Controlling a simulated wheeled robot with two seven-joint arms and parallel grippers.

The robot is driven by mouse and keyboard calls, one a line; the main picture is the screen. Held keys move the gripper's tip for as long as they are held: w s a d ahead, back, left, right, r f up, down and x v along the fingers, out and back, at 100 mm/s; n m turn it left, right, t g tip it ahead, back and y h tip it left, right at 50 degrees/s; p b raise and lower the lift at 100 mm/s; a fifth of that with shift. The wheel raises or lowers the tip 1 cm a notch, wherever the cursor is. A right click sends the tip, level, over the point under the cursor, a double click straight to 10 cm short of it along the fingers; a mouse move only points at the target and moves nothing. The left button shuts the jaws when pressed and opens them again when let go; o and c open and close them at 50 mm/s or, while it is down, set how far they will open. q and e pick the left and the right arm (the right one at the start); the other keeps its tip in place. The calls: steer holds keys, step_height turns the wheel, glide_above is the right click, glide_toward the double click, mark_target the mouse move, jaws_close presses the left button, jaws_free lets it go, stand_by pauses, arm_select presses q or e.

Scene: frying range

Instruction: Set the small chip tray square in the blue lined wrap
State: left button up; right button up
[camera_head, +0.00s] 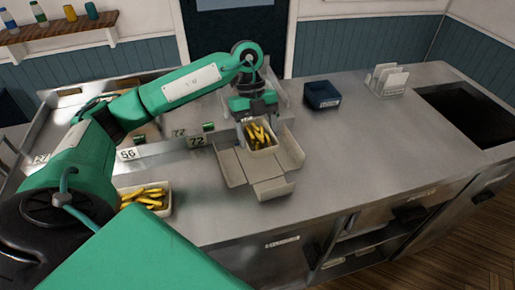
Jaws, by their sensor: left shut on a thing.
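The small chip tray (263,152), pale and filled with yellow chips, is at the centre of the head view. My left gripper (253,117) is above its back edge and shut on it. An opened wrap (232,167) with pale grey flaps spreads around and in front of the tray; no blue lining can be made out at this size. The tray is over the middle of the wrap. I cannot tell whether it touches the wrap's base. The back of the wrap is partly hidden by my gripper. My right gripper is not in view.
A second tray of chips (166,206) stands at the front left, partly behind my arm. A dark blue box (322,95) and a white rack (388,80) stand at the back right. Number cards (196,141) stand left of the wrap. The steel counter (365,150) is clear to the right.

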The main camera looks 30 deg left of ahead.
mark_target(259, 162)
arm_select(q)
steer(key=shift+f, duration=0.95)
step_height(259, 162, down, 4)
steer(key=shift+r+p, duration=0.1)
steer(key=shift+p, duration=0.25)
steer(key=shift+f, duration=0.35)
steer(key=o, duration=1.1)
steer(key=shift+f, duration=0.1)
